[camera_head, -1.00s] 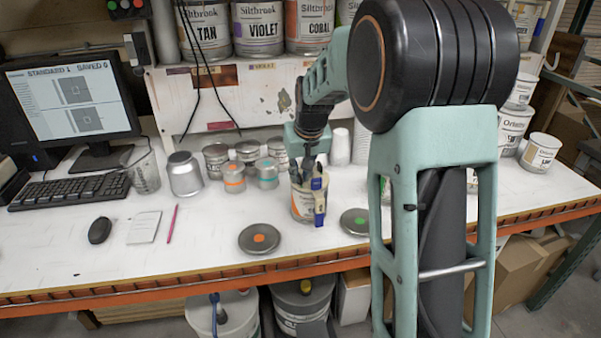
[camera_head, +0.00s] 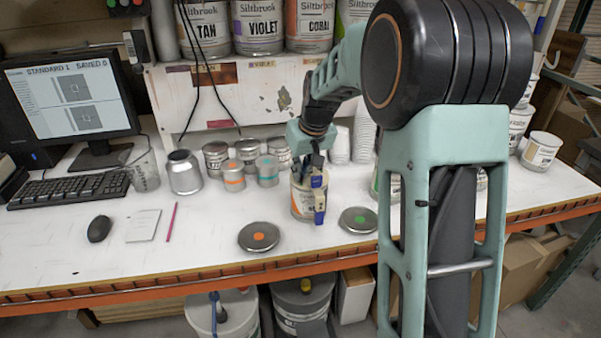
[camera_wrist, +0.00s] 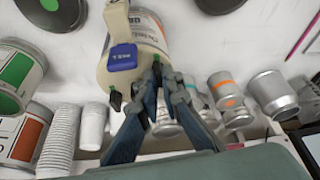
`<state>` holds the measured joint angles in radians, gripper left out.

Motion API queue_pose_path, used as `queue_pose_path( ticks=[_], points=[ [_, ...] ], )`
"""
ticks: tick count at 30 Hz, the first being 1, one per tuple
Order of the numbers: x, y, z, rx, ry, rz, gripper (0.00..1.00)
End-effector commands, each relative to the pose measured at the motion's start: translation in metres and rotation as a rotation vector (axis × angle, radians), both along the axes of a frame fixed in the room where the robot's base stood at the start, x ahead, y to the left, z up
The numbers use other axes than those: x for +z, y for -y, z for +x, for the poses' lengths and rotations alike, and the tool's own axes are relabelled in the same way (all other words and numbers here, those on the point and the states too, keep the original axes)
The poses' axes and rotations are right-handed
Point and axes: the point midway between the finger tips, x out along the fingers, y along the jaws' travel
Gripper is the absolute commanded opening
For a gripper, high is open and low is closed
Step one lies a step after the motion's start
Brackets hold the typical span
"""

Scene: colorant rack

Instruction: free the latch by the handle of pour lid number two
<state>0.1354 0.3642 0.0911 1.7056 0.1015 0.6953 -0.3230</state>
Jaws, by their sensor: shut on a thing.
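A can with an orange-marked label (camera_head: 303,207) stands upright on the bench, with a cream pour lid (camera_wrist: 104,72) on it. A blue tagged part of the lid (camera_head: 319,197) also shows in the wrist view (camera_wrist: 121,57); its lettering is too small to read. A small dark latch (camera_wrist: 115,99) sits at one side of the lid's rim. My gripper (camera_wrist: 158,70) is at the other side of the rim, its fingertips close together on a small dark piece there, apparently another latch, mostly hidden by the fingers. In the head view my gripper (camera_head: 314,166) reaches down over the can.
A lid with an orange dot (camera_head: 259,237) and one with a green dot (camera_head: 358,220) lie in front of the can. Small tins (camera_head: 233,177) stand behind left, stacked paper cups (camera_head: 363,140) behind right. The bench front is mostly clear.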

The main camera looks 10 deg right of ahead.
Motion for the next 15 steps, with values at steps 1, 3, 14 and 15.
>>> queue_pose_path(
  ticks=[1, 3, 14, 15],
  points=[
    [-0.0009, 0.0021, 0.0008, 0.031, 0.002, 0.002, 0.0],
    [-0.0013, 0.0025, 0.0011, 0.089, 0.002, 0.001, 0.0],
    [-0.0004, 0.0037, 0.0022, 0.429, 0.002, 0.003, 0.0],
    [-0.0003, 0.0044, 0.0023, 0.467, 0.002, 0.002, 0.0]
  ],
)
